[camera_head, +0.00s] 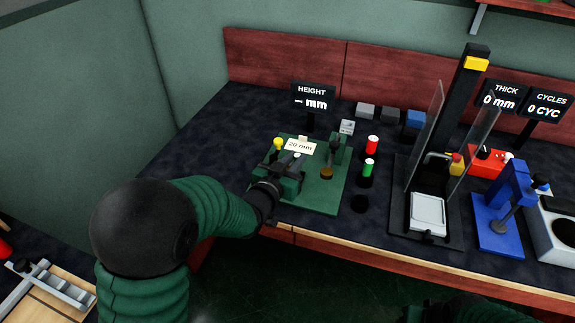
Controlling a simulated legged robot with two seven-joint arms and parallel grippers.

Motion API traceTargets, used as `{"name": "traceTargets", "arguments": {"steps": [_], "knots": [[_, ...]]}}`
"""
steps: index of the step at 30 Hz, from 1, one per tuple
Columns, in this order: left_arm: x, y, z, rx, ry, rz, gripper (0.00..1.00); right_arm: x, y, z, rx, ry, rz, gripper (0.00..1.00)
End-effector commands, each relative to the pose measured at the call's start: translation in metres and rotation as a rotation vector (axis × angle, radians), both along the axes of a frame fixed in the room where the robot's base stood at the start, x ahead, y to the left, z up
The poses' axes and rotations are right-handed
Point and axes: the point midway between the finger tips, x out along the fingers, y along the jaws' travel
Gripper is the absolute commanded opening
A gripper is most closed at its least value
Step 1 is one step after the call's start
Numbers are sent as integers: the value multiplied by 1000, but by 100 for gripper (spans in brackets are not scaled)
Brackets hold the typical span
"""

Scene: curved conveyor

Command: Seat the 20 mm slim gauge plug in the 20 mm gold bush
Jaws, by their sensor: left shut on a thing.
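A green base plate (318,196) lies on the bench with a white "20 mm" label (300,146) at its back. A small gold round piece (326,173), which looks like the gold bush, sits on the plate. My left gripper (290,163) is over the left part of the plate, left of the gold piece. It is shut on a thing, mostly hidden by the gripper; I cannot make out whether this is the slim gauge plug. A yellow-topped piece (278,144) shows just behind the gripper. My right gripper is not in view; only a bit of my right arm shows at the bottom.
Red-topped (372,144) and green-topped (368,168) cylinders stand right of the plate. A press-like station with clear panels (424,130) and a blue stand (500,210) are farther right. A height display (312,97) stands behind. Dark bench top left of the plate is clear.

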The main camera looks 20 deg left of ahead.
Motion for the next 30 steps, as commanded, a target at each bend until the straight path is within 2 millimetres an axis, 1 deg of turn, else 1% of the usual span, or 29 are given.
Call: {"name": "traceTargets", "arguments": {"steps": [1,3,8,10,12,15,22,25,26,30], "knots": [[8,8,-2,1,-1,3,0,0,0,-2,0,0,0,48],[17,15,-3,2,-1,0,0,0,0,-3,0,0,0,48],[27,25,-4,1,0,0,0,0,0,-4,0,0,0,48],[34,31,-5,1,1,1,0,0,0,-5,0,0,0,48],[32,29,-26,0,5,-2,0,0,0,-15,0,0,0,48],[32,29,-41,0,3,-1,0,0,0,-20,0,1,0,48],[32,29,-40,0,1,0,0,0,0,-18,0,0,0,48],[32,29,-43,0,1,0,0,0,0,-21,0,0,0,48],[32,29,-42,0,1,0,19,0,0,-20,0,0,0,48],[32,29,-42,0,1,-1,38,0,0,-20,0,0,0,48]]}}
